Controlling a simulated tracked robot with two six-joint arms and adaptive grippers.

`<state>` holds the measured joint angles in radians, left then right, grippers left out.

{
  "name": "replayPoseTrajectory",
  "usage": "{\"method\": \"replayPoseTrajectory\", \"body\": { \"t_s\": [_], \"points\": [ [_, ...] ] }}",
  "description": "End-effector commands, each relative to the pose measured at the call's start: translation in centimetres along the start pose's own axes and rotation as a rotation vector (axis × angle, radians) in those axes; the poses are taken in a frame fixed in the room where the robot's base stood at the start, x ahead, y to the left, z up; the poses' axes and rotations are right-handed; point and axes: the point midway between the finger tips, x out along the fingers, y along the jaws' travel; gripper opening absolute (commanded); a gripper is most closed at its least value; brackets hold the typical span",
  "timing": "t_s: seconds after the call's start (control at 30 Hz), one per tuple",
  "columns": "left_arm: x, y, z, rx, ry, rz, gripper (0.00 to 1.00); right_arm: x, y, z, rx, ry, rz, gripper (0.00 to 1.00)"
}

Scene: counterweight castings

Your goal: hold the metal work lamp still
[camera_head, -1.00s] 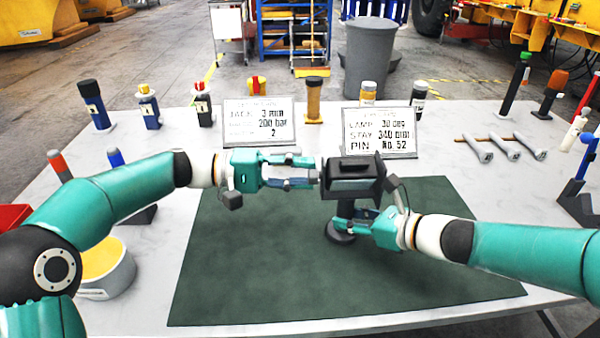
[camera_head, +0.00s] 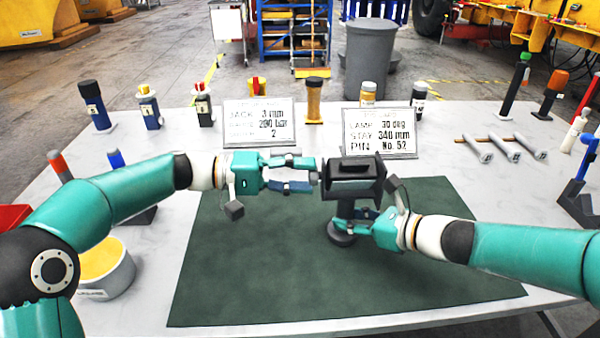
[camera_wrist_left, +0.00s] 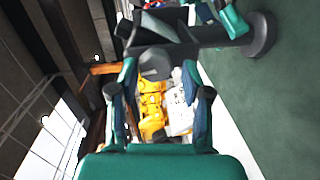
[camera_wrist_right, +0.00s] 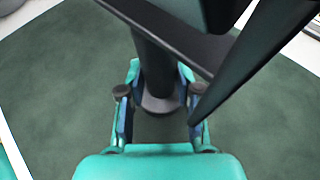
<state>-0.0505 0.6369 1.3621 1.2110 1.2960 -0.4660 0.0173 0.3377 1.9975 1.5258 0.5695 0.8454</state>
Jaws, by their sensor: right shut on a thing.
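The metal work lamp (camera_head: 352,188) stands upright on the green mat (camera_head: 260,265), its dark boxy head on a post above a round base (camera_head: 341,234). My right gripper (camera_head: 352,220) is shut on the lamp's post, below the head; the right wrist view shows the post (camera_wrist_right: 152,60) between its fingers. My left gripper (camera_head: 317,174) is open at the left side of the head, fingers one above the other. In the left wrist view a round dark knob (camera_wrist_left: 156,63) of the lamp sits at its fingertips; I cannot tell if they touch.
Two signs (camera_head: 258,122) (camera_head: 380,131) stand behind the mat. Bottles and tools line the table's back edge. A tub with yellow contents (camera_head: 108,284) is at the left, a blue stand (camera_head: 578,190) at the right. The front of the mat is clear.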

Motion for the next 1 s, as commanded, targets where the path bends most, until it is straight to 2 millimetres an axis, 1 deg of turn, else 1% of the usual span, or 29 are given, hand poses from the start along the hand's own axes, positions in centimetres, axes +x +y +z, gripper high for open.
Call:
{"method": "replayPoseTrajectory", "body": {
  "t_s": [0.33,0.47,0.57,0.9,1.0],
  "points": [
    [-0.1,0.3,-0.1,0.003,0.004,0.004,0.58,0.0,0.0,0.0,-0.003,0.000,0.000,0.00],
    [-0.9,0.3,-0.1,0.004,0.005,0.004,0.58,0.0,0.0,0.0,-0.004,0.001,0.000,0.00],
    [-2.2,0.2,-0.2,0.004,0.007,0.003,0.58,0.0,0.0,0.0,-0.004,0.001,0.000,0.00],
    [-8.8,0.1,-0.2,0.002,0.007,0.003,0.58,0.0,0.0,0.0,-0.004,0.001,-0.001,0.00],
    [-10.4,0.0,-0.2,0.002,0.006,0.003,0.58,0.0,0.0,0.0,-0.004,0.001,0.000,0.00]
  ]
}}
